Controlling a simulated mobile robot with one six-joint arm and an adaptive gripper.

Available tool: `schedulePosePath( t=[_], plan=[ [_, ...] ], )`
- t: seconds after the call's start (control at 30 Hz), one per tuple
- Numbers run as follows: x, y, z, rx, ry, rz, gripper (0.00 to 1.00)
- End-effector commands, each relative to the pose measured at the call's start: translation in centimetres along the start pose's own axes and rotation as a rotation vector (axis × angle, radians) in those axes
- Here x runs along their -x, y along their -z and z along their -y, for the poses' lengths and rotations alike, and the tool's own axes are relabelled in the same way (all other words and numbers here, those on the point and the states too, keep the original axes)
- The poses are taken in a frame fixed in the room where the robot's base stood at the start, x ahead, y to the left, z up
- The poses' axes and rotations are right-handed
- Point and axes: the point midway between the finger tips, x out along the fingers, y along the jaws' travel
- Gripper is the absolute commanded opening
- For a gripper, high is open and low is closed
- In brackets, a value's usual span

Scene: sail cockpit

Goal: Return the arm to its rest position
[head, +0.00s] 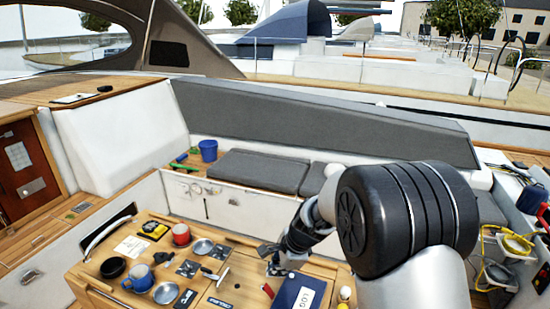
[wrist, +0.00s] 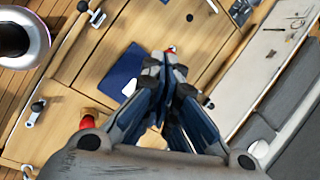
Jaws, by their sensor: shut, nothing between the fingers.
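My gripper (wrist: 166,62) is shut and empty in the wrist view, its fingertips together above the wooden cockpit table (wrist: 110,50). My arm fills the right of the head view and hides part of the table's right end. In the wrist view the blue book (wrist: 122,72) lies to the left of the fingertips.
On the table are a red mug (head: 181,235), a blue mug (head: 139,279), a black bowl (head: 113,267) and metal dishes (head: 166,293). A blue bucket (head: 208,150) stands on the bench beside grey cushions (head: 258,170). Yellow and grey cables (head: 497,274) lie at the right.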

Motion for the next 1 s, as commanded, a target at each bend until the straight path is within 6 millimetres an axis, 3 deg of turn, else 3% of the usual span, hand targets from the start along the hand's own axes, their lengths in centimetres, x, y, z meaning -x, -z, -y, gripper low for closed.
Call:
schedulePosePath(
  t=[0.17,0.3,0.5,0.8,1.0],
  plan=[
    [5.1,0.5,-4.0,0.322,0.028,-0.037,0.00],
    [8.5,1.2,-8.4,0.571,0.031,-0.083,0.00],
    [11.3,2.9,-16.1,0.911,0.012,-0.173,0.00],
    [11.3,6.3,-27.7,1.337,-0.078,-0.323,0.00],
    [10.8,7.6,-31.2,1.464,-0.127,-0.372,0.00]
  ],
)
